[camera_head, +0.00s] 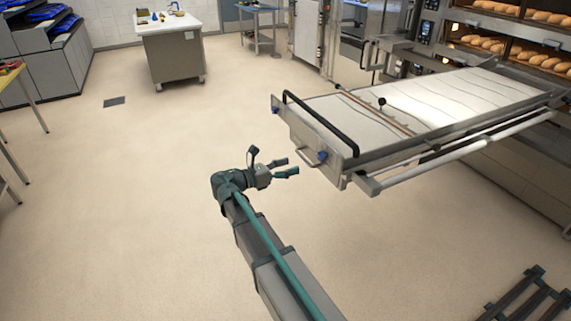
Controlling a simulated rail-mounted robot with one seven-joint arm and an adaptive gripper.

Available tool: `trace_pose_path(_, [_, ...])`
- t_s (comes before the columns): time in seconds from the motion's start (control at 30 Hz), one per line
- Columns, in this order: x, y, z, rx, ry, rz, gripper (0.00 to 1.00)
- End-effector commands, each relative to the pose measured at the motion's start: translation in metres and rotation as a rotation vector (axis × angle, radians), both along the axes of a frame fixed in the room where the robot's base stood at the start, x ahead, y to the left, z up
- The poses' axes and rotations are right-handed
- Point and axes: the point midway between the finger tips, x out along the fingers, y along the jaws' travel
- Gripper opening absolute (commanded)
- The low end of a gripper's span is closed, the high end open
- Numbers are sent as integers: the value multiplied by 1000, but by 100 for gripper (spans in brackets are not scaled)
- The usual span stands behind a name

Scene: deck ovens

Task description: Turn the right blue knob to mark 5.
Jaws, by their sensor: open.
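The right blue knob (322,156) is on the front end plate of the long loader (480,95), near the right corner of that plate. Another blue knob (276,110) is at the plate's left end. My gripper (287,167) is open and empty. Its fingers point right toward the right knob, and in the picture a gap separates them from it. The marks around the knob are too small to read, so its setting cannot be told.
Deck ovens with bread (490,45) stand behind. A dark rack (518,300) lies at the lower right.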

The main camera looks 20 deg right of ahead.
Motion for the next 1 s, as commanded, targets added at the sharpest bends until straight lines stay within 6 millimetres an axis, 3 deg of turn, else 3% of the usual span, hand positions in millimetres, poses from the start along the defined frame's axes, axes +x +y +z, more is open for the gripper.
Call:
trace_pose_path(0.13, [-4,-1,6,-49,135,-15,63])
trace_pose_path(0.37, [-3,-14,6,-53,184,-17,63])
trace_pose_path(0.8, [6,-83,7,-50,182,-16,63])
trace_pose_path(1.0, [9,-103,6,-51,181,-15,63])
